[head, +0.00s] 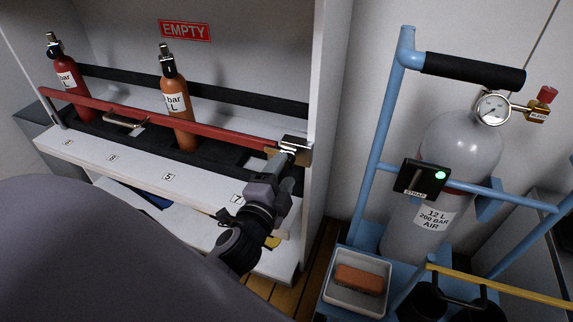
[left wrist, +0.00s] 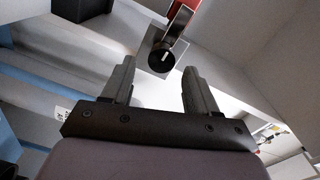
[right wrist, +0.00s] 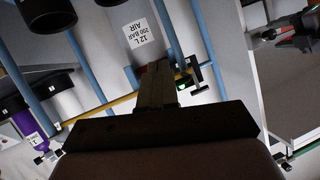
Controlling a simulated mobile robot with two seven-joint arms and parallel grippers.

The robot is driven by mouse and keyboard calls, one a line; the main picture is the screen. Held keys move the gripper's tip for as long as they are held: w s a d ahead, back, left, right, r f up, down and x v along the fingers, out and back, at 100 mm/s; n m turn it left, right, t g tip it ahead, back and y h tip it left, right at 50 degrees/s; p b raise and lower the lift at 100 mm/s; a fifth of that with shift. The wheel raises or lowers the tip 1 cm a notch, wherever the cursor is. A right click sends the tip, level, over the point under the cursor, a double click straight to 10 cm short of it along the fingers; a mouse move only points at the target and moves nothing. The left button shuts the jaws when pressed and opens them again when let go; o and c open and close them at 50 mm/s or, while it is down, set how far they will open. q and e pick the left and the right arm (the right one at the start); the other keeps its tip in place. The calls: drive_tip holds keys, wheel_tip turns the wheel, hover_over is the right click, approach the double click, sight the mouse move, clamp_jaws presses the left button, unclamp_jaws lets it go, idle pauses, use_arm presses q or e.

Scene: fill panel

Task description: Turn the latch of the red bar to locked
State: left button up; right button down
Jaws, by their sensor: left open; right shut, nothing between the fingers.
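The red bar (head: 160,112) runs across the front of the white rack, and its right end meets a metal latch bracket (head: 296,143). In the left wrist view, the latch's round black knob (left wrist: 161,62) has a short white mark and sits on a metal plate beside the red bar (left wrist: 186,8). My left gripper (head: 286,163) is open in front of the bracket. Its fingers (left wrist: 159,66) stand on either side of the knob, with gaps visible. Whether the latch is locked is unclear. My right gripper (right wrist: 158,68) is shut and empty, outside the head view.
A dark red bottle (head: 66,75) and an orange bottle (head: 175,100) stand behind the bar. A blue trolley frame (head: 377,140) with a grey air cylinder (head: 455,150) stands at right. A white tray (head: 330,297) holds a brick-coloured block (head: 359,280). The rack's side wall (head: 325,100) is close to the latch.

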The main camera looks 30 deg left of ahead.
use_arm(q)
drive_tip(key=shift+v, duration=1.2)
drive_tip(key=shift+s+d, duration=0.2)
drive_tip(key=shift+s, duration=0.45)
use_arm(e)
drive_tip(key=shift+s+d+f, duration=0.1)
drive_tip(key=shift+s+f, duration=0.15)
drive_tip(key=shift+w, duration=0.1)
